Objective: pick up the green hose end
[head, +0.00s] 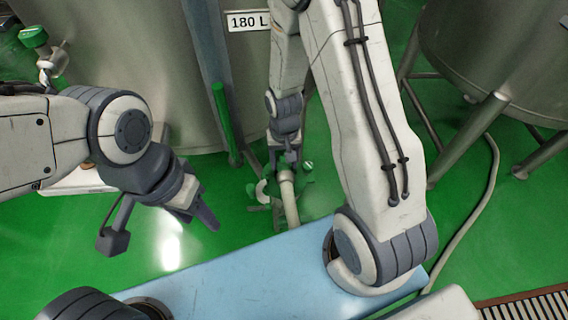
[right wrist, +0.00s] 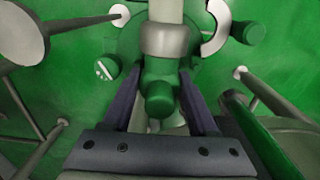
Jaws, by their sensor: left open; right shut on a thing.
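The green hose end (right wrist: 160,88) shows in the right wrist view, with a grey collar and a pale hose (right wrist: 166,9) beyond it. My right gripper (right wrist: 160,84) is shut on it, one dark finger on each side. In the head view my right gripper (head: 286,160) points down at the top of the pale hose (head: 289,203), with green fittings (head: 307,172) close by. The gripper partly hides the hose end there. My left gripper (head: 194,208) is open and empty, left of the hose over the green floor.
A steel tank labelled 180 L (head: 140,60) stands behind, with a green-capped valve (head: 34,37) at the far left. Another tank (head: 490,50) on legs stands at the right. A hose (head: 487,195) runs along the floor near a drain grate (head: 525,305). My blue-topped base is in front.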

